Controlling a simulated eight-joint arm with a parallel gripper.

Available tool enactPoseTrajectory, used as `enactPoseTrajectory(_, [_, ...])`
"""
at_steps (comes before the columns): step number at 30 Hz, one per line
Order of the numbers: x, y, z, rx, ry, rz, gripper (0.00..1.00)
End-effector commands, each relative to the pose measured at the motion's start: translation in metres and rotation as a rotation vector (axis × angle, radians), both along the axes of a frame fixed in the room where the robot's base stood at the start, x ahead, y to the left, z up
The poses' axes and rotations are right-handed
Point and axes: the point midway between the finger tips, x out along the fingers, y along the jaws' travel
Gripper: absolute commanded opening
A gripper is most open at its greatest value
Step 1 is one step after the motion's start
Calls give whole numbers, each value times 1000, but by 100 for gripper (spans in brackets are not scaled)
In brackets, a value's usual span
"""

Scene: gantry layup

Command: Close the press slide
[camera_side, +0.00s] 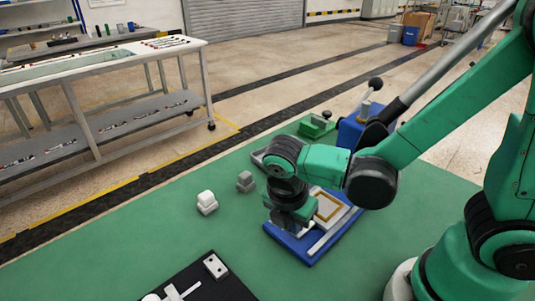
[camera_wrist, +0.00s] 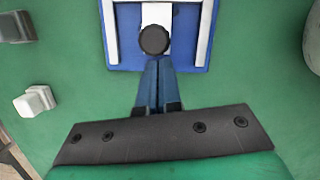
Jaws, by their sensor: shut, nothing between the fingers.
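The press (camera_side: 355,130) is blue, with a black-knobbed lever on top, and stands at the far side of the green table. Its blue base (camera_side: 306,252) reaches toward the front left and carries white rails. The pale slide plate with a tan frame (camera_side: 331,209) lies out on this base, clear of the press body. In the wrist view the white slide (camera_wrist: 157,13) sits between two rails and bears a round black knob (camera_wrist: 154,39). My gripper (camera_side: 292,229) is over the outer end of the base. Its shut, empty fingers (camera_wrist: 159,62) appear just below the knob in the wrist view; contact is unclear.
A white block (camera_side: 206,202) and a grey block (camera_side: 245,181) stand left of the base. A black plate with white parts (camera_side: 205,283) lies at the front. The table between them is bare.

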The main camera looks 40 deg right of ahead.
Motion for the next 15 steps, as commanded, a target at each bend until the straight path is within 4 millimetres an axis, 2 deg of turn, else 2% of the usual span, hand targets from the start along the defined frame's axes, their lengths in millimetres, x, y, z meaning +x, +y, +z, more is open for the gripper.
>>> enactPoseTrajectory(9, [0,-66,0,-1,-1,-13,0])
enactPoseTrajectory(15, [0,-92,0,-1,-1,-6,0])
